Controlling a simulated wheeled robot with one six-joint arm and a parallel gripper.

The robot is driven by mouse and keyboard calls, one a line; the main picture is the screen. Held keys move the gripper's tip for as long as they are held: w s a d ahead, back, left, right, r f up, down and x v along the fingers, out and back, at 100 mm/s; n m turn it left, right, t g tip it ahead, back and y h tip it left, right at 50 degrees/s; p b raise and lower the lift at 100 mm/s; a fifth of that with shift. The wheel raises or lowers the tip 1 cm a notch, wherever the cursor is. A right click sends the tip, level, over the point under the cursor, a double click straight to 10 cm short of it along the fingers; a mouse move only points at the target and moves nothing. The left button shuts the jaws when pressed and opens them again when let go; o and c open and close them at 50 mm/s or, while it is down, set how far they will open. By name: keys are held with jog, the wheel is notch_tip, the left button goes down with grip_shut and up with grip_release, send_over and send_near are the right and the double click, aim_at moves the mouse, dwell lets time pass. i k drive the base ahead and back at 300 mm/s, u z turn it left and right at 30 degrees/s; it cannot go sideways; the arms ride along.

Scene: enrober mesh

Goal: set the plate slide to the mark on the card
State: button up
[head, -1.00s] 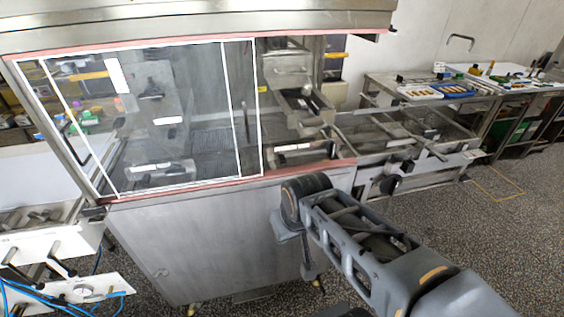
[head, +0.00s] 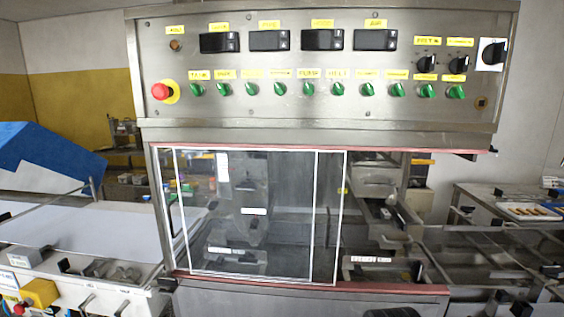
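I cannot pick out the plate slide, its mark or the card for certain. The enrober cabinet has a clear window (head: 262,190) with white-edged panes and red strips above and below it. Behind the panes are grey metal parts with small white labels, one of them a middle label (head: 253,211). To the right of the panes the cabinet is open, and a long white label (head: 370,259) shows low inside. The label text is too small to read. My gripper is not in view.
Above the window is a control panel (head: 318,62) with displays, green switches and a red stop button (head: 160,91). A pale conveyor (head: 75,232) lies left. A metal frame (head: 490,255) and a bench with a tray (head: 528,211) stand right.

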aim_at(357, 267)
jog(key=z, duration=1.55)
jog(key=k, duration=1)
jog(key=u, duration=1.55)
jog(key=i, duration=0.5)
